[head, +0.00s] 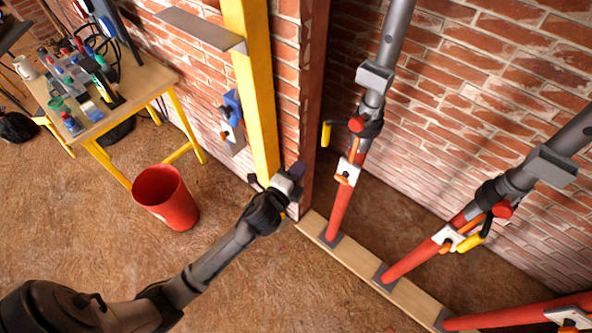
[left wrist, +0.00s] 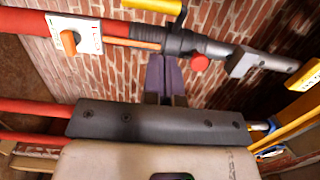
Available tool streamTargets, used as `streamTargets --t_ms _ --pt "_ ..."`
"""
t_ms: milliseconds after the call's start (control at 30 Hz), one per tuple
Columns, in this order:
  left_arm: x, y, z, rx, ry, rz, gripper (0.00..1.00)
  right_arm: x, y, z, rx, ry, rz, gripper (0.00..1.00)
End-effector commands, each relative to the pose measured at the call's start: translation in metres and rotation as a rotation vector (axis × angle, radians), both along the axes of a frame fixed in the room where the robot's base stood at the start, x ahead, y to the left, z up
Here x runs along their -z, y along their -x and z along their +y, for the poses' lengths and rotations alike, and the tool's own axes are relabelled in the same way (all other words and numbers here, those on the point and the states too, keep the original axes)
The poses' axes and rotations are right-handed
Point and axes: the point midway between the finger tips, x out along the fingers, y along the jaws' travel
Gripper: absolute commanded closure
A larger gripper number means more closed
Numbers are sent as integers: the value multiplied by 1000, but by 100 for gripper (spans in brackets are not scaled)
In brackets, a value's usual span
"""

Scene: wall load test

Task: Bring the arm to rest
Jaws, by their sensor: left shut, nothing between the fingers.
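My left arm comes in from the lower left of the head view and reaches to the foot of the yellow post (head: 254,95). My left gripper (head: 297,172) is at its end, in front of the base of the brick corner and left of the nearest red and grey prop (head: 340,207). In the left wrist view its purple fingers (left wrist: 166,75) are together with nothing between them. Behind them a red and grey prop (left wrist: 205,45) crosses the picture; whether the fingers touch anything is hard to tell. My right gripper is not in view.
More slanted props (head: 405,262) stand on a wooden board (head: 355,272) along the brick wall (head: 500,80). A red bucket (head: 165,198) stands on the floor at left. A workbench with tools (head: 130,90) is at upper left. The floor between bucket and board is open.

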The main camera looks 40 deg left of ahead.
Motion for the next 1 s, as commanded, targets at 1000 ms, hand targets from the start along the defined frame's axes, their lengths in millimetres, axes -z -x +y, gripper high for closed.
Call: streamTargets --t_ms 1000 --pt "36 77 15 -560 1001 415 100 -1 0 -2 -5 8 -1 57"
